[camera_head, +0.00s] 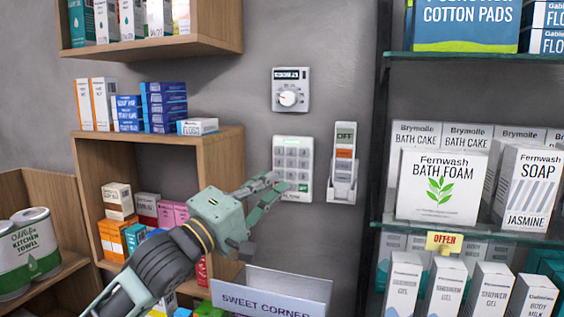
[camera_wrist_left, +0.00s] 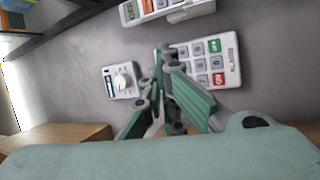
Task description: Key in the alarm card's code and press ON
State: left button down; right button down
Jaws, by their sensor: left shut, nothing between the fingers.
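A white alarm keypad (camera_head: 293,160) with grey keys and a pale green display strip is fixed to the grey wall. It also shows in the left wrist view (camera_wrist_left: 231,68), turned on its side, with a green key and a red key visible. My left gripper (camera_head: 274,182) is shut and empty, its fingertips in front of the keypad's lower left part in the head view. In the left wrist view the fingertips (camera_wrist_left: 163,52) overlap the keypad's edge; I cannot tell whether they touch it. I cannot make out a code card. My right gripper is not in view.
A white dial thermostat (camera_head: 291,90) is above the keypad. A white handset in a wall holder (camera_head: 343,165) is just to its right. A wooden shelf unit (camera_head: 215,137) stands left, glass shelves (camera_head: 470,237) right. A "Sweet Corner" sign (camera_head: 270,300) stands below.

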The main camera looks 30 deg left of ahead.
aim_at(279, 163)
pick_arm(q)
jog(key=shift+w+a+f+p, duration=0.1)
jog(key=shift+w+a+p, duration=0.4)
jog(key=shift+w, duration=1.05)
jog(key=shift+w+a+p, duration=0.1)
jog(key=shift+w+p, duration=0.65)
jog(key=shift+w, duration=0.8)
jog(key=shift+w+a+f+p, duration=0.1)
jog(key=shift+w+a+p, duration=0.4)
jog(key=shift+w, duration=1.05)
jog(key=shift+d, duration=0.2)
jog(key=shift+r, duration=0.1)
jog(key=shift+w+a+p, duration=0.1)
jog(key=shift+w+p, duration=0.1)
jog(key=shift+p, duration=0.25)
jog(key=shift+w, duration=0.2)
